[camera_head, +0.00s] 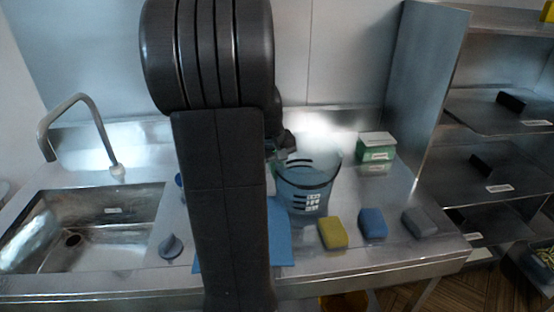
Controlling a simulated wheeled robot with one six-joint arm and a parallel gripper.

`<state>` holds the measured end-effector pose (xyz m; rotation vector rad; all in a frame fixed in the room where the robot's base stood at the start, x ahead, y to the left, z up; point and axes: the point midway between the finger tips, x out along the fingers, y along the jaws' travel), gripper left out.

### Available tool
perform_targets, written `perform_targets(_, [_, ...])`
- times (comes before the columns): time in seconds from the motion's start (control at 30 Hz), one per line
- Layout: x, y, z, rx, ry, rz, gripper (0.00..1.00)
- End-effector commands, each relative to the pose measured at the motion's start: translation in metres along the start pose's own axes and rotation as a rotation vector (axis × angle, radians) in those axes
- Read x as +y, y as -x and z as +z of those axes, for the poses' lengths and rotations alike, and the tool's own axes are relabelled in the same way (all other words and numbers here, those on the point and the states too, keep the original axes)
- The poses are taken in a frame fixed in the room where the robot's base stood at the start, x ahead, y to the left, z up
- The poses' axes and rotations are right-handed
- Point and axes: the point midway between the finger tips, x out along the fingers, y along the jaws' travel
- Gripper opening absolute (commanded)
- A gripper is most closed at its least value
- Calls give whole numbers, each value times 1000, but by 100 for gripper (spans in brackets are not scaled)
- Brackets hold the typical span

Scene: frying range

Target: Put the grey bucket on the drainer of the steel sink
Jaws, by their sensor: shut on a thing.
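The grey bucket (309,190), bluish-grey with a white label, is upright over the steel worktop right of my arm. My gripper (285,152) is shut on the bucket at its upper left rim. My arm hides part of the gripper and the bucket's left edge. I cannot tell whether the bucket's base touches the surface. The steel sink (150,200) is at the left, with an open basin and a bent tap (90,115). My arm covers the steel surface right of the basin, so the drainer is mostly hidden.
A blue mat (277,245) lies partly behind my arm. A grey-blue knob-like item (171,246) is beside the basin. Steel shelves (495,165) stand right.

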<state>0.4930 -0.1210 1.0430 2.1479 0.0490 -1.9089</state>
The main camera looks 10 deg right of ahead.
Motion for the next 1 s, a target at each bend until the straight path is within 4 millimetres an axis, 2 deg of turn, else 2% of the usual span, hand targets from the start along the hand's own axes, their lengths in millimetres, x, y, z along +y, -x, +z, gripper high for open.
perform_targets(0.97, [-5, -23, 4, -5, -1, -3, 0])
perform_targets(1.0, [-6, -25, 5, -9, -2, -6, 14])
